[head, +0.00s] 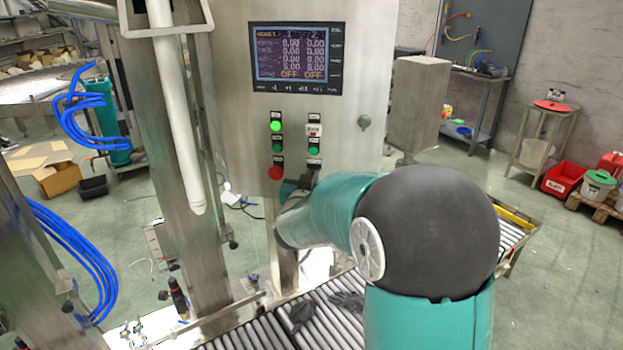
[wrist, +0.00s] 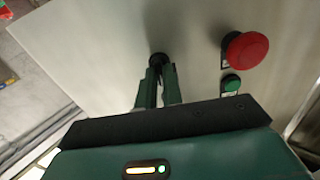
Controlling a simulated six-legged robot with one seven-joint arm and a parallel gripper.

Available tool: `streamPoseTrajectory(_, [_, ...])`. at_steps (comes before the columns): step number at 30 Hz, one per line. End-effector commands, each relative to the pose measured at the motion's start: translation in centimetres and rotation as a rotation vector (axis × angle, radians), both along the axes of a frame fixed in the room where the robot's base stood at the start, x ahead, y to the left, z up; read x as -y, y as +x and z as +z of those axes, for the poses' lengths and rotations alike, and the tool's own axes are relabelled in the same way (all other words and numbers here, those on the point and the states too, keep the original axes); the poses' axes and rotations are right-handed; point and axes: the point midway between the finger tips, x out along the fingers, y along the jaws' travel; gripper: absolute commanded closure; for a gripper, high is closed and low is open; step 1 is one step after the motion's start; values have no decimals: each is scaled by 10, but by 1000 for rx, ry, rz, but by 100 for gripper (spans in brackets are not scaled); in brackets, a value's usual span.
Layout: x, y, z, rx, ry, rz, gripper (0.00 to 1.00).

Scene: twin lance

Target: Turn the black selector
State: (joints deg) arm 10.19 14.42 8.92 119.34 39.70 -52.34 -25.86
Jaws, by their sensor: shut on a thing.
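The black selector (wrist: 158,59) sits on the grey panel face in the upper middle of the wrist view. My gripper (wrist: 157,70) has its two dark green fingers closed around it, one on each side, with the tips close to the panel. The fingers hide part of the selector, so its exact angle cannot be told. In the head view my gripper (head: 305,181) reaches the lower right of the control panel (head: 233,100), and my wrist and fingers largely hide the selector there.
A red mushroom button (wrist: 246,50) and a green button (wrist: 231,83) are close beside the selector. Above them in the head view are a lit green button (head: 275,126) and a display (head: 297,58).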

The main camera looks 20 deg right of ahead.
Motion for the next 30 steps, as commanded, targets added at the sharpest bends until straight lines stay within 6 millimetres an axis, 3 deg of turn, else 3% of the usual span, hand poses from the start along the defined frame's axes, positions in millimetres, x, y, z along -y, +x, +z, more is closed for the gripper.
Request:
streamPoseTrajectory(18, [-2, 1, -1, -303, -486, 1, 100])
streamPoseTrajectory(30, [-2, 1, -1, -431, -689, 0, 100])
